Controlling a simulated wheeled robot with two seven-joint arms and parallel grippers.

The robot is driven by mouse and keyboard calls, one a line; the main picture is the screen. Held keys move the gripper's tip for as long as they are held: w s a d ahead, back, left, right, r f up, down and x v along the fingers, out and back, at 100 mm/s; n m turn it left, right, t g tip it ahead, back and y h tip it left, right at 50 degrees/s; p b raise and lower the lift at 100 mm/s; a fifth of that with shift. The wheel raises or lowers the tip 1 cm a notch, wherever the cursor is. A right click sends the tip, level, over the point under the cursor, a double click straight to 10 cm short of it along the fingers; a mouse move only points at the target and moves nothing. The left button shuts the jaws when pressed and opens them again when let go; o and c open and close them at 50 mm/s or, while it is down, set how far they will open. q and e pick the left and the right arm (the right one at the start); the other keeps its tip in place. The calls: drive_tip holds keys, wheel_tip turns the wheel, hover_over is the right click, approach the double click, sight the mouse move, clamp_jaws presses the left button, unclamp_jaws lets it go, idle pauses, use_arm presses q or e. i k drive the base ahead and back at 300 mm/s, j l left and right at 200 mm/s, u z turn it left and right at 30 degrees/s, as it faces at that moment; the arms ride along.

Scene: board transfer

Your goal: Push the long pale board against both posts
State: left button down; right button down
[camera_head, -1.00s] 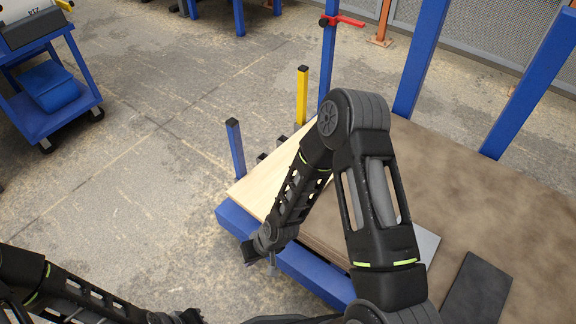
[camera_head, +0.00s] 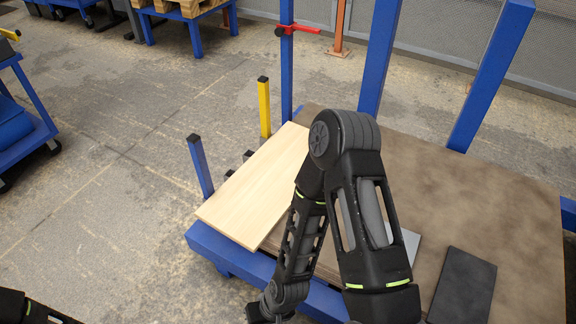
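The long pale board (camera_head: 250,185) lies on the left part of the blue-framed table, its near end over the blue front edge. A short blue post (camera_head: 200,165) with a black cap and a yellow post (camera_head: 264,107) stand along its left long edge. The board's edge is close to both posts; I cannot tell whether it touches either. My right arm crosses the board's right side and hides part of it. My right gripper (camera_head: 267,312) is at the bottom edge, partly cut off, near the table's front; its opening is unclear. My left gripper is out of view.
A dark grey plate (camera_head: 463,287) and a partly hidden light grey piece (camera_head: 411,243) lie on the brown tabletop (camera_head: 500,215). Tall blue uprights (camera_head: 381,55) stand at the back, one with a red clamp (camera_head: 300,29). A blue cart (camera_head: 22,145) is at left. Floor left of the table is open.

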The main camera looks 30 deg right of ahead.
sight(250, 205)
drive_tip(key=i+j+z, duration=0.1)
drive_tip(key=z, duration=0.3)
drive_tip(key=j+z, duration=0.15)
drive_tip(key=z, duration=0.25)
drive_tip(key=i+j+z, duration=0.1)
drive_tip(key=z, duration=0.3)
drive_tip(key=j+z, duration=0.2)
drive_tip(key=z, duration=0.25)
drive_tip(key=j+z, duration=0.15)
drive_tip(key=z, duration=0.25)
drive_tip(key=k+j+z, duration=0.15)
drive_tip(key=j, duration=0.35)
drive_tip(key=k+j+z, duration=0.2)
drive_tip(key=j, duration=0.3)
drive_tip(key=j+z, duration=0.15)
drive_tip(key=j, duration=0.35)
drive_tip(key=k+j+z, duration=0.2)
drive_tip(key=j, duration=0.25)
drive_tip(key=k+j+z, duration=0.15)
drive_tip(key=k+j, duration=0.15)
drive_tip(key=k+j+z, duration=0.15)
drive_tip(key=j, duration=0.35)
drive_tip(key=k+j, duration=0.45)
drive_tip(key=j, duration=0.2)
drive_tip(key=i+l, duration=0.35)
drive_tip(key=i+l+z, duration=0.1)
drive_tip(key=i+l, duration=0.2)
drive_tip(key=i, duration=0.25)
drive_tip(key=i+l, duration=0.3)
drive_tip(key=i, duration=0.2)
